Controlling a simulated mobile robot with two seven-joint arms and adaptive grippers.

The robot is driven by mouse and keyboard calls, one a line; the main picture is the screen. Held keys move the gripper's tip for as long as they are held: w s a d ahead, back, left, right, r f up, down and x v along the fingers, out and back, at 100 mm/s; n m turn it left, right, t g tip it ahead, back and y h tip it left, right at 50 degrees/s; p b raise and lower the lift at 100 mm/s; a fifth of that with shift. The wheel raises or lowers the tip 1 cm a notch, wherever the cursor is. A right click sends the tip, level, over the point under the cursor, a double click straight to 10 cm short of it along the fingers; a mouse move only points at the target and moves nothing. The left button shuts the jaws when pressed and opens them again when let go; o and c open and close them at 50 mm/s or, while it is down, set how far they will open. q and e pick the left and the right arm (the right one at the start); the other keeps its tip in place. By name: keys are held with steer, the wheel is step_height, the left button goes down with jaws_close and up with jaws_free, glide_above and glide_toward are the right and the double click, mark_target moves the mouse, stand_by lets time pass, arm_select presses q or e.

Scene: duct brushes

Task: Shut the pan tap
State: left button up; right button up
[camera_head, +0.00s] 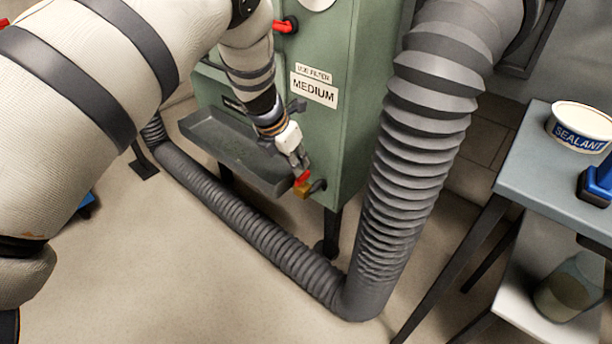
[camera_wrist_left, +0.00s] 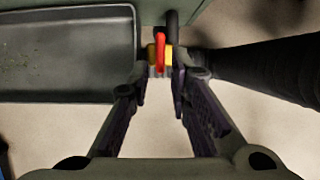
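The pan tap has a red lever (camera_head: 303,177) and a brass body (camera_head: 304,191), low at the front right corner of the green cabinet. In the left wrist view the red lever (camera_wrist_left: 160,48) stands between yellow brass parts, roughly in line with a dark pipe above it. My left gripper (camera_head: 299,166) points down at the tap. In the left wrist view its fingers (camera_wrist_left: 160,74) are apart, one on each side of the tap, with a small gap showing. I cannot tell whether a fingertip touches the lever. The grey pan (camera_head: 215,146) is left of the tap. My right gripper is not in view.
A thick ribbed grey duct (camera_head: 415,150) stands right of the cabinet (camera_head: 350,100) and bends along the floor in front. Another red handle (camera_head: 286,25) is higher on the cabinet. A table (camera_head: 535,160) with a sealant tub (camera_head: 580,127) is at right.

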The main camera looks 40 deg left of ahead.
mark_target(302, 175)
arm_select(q)
steer(key=b+x, duration=0.1)
steer(key=x, duration=0.4)
steer(key=shift+w+f+b, duration=0.1)
steer(key=shift+f+b, duration=0.2)
steer(key=shift+f, duration=0.1)
jaws_close()
